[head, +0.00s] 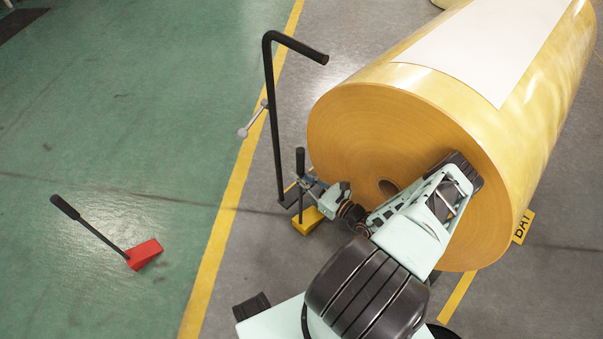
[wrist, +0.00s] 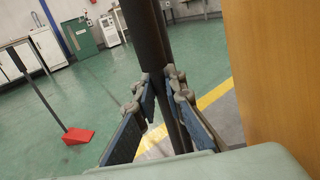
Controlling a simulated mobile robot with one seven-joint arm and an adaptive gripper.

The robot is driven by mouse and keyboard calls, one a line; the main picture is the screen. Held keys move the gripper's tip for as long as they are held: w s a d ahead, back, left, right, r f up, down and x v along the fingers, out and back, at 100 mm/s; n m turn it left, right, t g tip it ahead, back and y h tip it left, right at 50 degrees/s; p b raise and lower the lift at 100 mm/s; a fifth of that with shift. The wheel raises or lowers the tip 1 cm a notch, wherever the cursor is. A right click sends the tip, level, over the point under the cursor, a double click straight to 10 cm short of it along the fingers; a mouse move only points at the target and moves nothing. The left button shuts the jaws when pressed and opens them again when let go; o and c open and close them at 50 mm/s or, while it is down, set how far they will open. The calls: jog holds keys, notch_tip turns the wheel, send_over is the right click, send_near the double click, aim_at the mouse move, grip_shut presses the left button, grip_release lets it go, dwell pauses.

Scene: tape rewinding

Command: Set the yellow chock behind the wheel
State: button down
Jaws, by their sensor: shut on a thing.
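The yellow chock (head: 307,220) is at the end face of the large yellow roll (head: 370,130), low over the grey floor; I cannot tell whether it touches the floor. Its thin dark handle (head: 300,163) stands nearly upright. My gripper (head: 306,187) is shut on this handle above the chock. In the wrist view, my gripper (wrist: 160,90) has its fingers on either side of dark upright bars, and the chock's body is not visible. I cannot make out a wheel clearly; the roll and my arm cover the area beyond.
A red chock (head: 144,253) with a black handle lies on the open green floor at left, also visible in the wrist view (wrist: 78,135). A yellow line (head: 226,215) runs between.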

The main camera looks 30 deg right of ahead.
jog(key=shift+r, duration=0.2)
jog(key=shift+f, duration=0.15)
jog(key=c, duration=2)
grip_release()
jog(key=p+v, duration=0.1)
jog(key=v, duration=1.1)
jog(key=shift+p, duration=0.3)
